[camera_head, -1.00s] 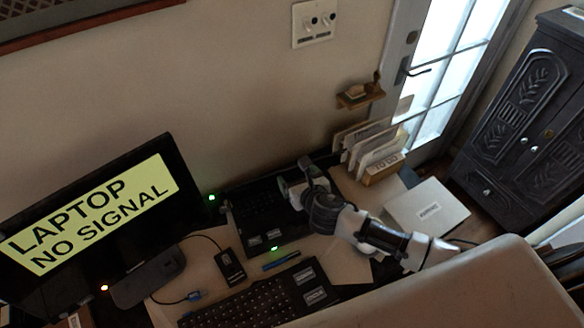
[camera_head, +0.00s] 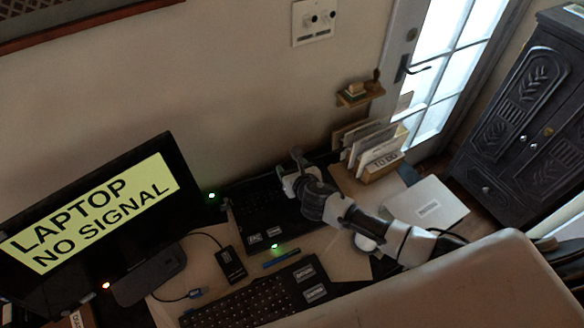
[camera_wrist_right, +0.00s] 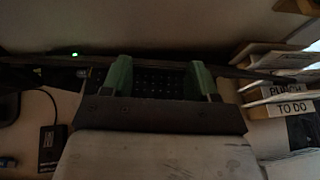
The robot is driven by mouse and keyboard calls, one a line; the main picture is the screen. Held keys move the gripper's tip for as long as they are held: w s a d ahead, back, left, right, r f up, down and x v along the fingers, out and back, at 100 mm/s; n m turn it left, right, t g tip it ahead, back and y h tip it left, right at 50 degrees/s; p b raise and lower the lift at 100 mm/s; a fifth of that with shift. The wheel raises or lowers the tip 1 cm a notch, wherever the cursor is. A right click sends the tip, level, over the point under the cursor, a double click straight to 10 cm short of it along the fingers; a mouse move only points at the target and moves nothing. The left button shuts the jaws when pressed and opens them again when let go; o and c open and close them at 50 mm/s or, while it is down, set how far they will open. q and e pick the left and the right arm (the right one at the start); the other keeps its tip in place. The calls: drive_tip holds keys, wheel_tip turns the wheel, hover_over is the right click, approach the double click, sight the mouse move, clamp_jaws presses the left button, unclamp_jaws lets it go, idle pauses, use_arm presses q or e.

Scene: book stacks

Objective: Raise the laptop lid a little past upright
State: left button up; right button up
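The black laptop (camera_head: 258,212) sits on the desk with its keyboard exposed, to the right of the monitor. Its lid is open, seen as a dark thin band (camera_head: 325,163) at the back by the wall; its exact angle is hard to tell. My right gripper (camera_head: 290,184) is over the back right part of the laptop. In the right wrist view its green fingers (camera_wrist_right: 160,80) are spread apart, with laptop keys between them and a dark bar crossing behind. Whether they touch the lid is unclear. My left gripper is not in view.
A monitor (camera_head: 95,215) reads "LAPTOP NO SIGNAL". A wooden letter holder (camera_head: 372,170) stands close right of the laptop, with a pale closed box or device (camera_head: 430,203) beyond.

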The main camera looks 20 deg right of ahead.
drive_tip(key=c, duration=0.5)
drive_tip(key=w+r+g+b, duration=0.1)
drive_tip(key=w, duration=0.3)
drive_tip(key=w+r+g+b, duration=0.1)
drive_tip(key=w+r, duration=0.1)
drive_tip(key=w, duration=0.3)
drive_tip(key=w+a+r+g+b, duration=0.1)
drive_tip(key=w+g+b, duration=0.1)
drive_tip(key=w, duration=0.3)
drive_tip(key=shift+w+r, duration=0.1)
drive_tip(key=shift+r, duration=0.15)
drive_tip(key=shift+w+b, duration=0.4)
drive_tip(key=shift+w, duration=0.25)
drive_tip(key=shift+c, duration=0.2)
drive_tip(key=shift+w+r, duration=0.2)
drive_tip(key=shift+w, duration=0.05)
drive_tip(key=o, duration=1)
drive_tip(key=shift+c, duration=0.2)
drive_tip(key=o, duration=0.3)
drive_tip(key=shift+a+f, duration=0.1)
